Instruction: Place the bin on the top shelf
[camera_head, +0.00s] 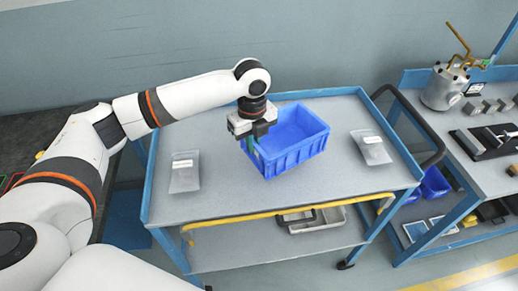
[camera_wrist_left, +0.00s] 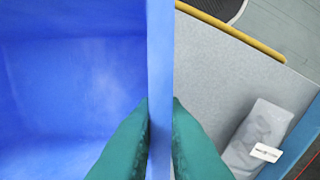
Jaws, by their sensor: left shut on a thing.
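The blue bin (camera_head: 292,137) is upright and empty over the grey top shelf (camera_head: 222,205) of the blue-framed cart; I cannot tell whether its base touches the shelf. My left gripper (camera_head: 255,140) is at the bin's left wall, shut on it. In the left wrist view the green fingers of my left gripper (camera_wrist_left: 160,140) press on both sides of the bin's wall (camera_wrist_left: 160,60), with the bin's inside to the left. My right gripper is not in view.
A clear packet (camera_head: 185,172) lies on the shelf's left side and another (camera_head: 371,147) on the right. A lower shelf holds a grey tray (camera_head: 318,219). A second bench (camera_head: 485,172) with a metal canister (camera_head: 443,88) stands at right.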

